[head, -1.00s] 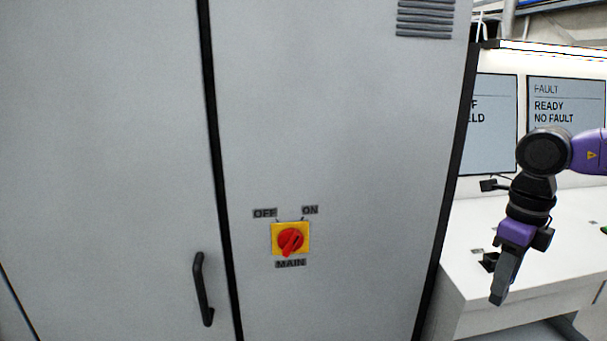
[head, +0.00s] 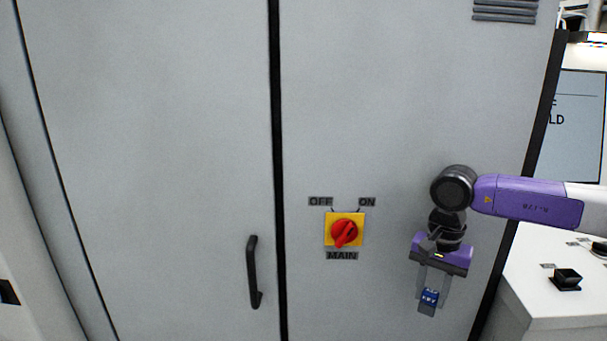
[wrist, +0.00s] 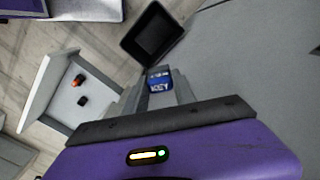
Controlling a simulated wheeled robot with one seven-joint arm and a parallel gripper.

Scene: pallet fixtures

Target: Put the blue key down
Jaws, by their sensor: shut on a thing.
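The blue key (head: 429,296) has a blue tag with white lettering and a grey lower part. It is between the fingertips of my gripper (head: 431,292), which is shut on it and points down in front of the grey cabinet. The key also shows in the wrist view (wrist: 160,82), held at the ends of the fingers of my gripper (wrist: 158,88). It is in the air, clear of any surface that I can make out.
The grey cabinet (head: 180,140) fills most of the head view. It bears a red MAIN switch (head: 344,232) on a yellow plate and a black handle (head: 253,272). A white desk (head: 530,260) with a black block (head: 566,280) stands at the right, below a screen (head: 578,125).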

